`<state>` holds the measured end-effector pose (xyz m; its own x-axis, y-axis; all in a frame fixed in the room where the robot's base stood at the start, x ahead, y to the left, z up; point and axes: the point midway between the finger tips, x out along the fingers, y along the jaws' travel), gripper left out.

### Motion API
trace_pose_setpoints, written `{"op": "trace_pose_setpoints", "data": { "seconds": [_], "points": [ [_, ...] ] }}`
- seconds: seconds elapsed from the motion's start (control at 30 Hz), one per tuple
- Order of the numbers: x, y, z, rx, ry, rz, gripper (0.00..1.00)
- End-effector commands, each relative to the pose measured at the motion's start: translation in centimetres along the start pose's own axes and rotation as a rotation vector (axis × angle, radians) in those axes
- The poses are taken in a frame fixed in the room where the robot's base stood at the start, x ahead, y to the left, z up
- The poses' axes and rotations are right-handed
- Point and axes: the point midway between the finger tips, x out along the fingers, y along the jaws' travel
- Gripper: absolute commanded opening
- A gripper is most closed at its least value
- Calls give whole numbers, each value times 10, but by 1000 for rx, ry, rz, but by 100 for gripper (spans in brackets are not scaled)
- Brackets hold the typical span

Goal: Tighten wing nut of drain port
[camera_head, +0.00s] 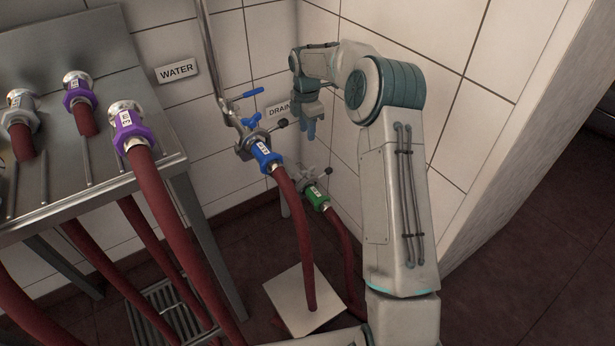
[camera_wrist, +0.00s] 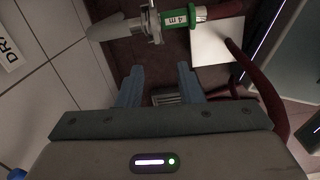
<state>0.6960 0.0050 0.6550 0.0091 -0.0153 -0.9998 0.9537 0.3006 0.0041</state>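My gripper (camera_head: 311,128) hangs with its fingers down in front of the wall, beside the partly covered DRAIN sign (camera_head: 277,110). Its two blue fingers are spread apart with nothing between them in the wrist view (camera_wrist: 158,78). The lower port has a metal clamp (camera_head: 308,175) joined to a green hose coupling (camera_head: 317,198), below my gripper. A dark-tipped bolt (camera_head: 328,171) sticks out from this clamp. In the wrist view the clamp (camera_wrist: 155,22) and green coupling (camera_wrist: 180,16) lie beyond the fingertips, apart from them. The wing nut is too small to make out clearly.
A blue coupling (camera_head: 264,156) with its own clamp and blue-handled valve (camera_head: 250,93) is just left of my gripper. Red hoses (camera_head: 304,250) hang to the floor by a pale plate (camera_head: 292,312). A metal rack (camera_head: 80,175) stands left; the corner wall is close right.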

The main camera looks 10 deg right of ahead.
Motion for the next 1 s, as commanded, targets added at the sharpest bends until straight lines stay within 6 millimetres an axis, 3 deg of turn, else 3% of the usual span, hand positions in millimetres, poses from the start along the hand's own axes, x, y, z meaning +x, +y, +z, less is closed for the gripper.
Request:
{"op": "trace_pose_setpoints", "data": {
  "seconds": [0.03, 0.37, 0.8, 1.0],
  "points": [
    [17, 4, 3, -25, 8, -2, 33],
    [52, 11, 7, -84, 19, -6, 33],
    [142, 10, 6, -81, 18, -6, 33],
    [164, 10, 5, -81, 17, -5, 33]
  ]
}}
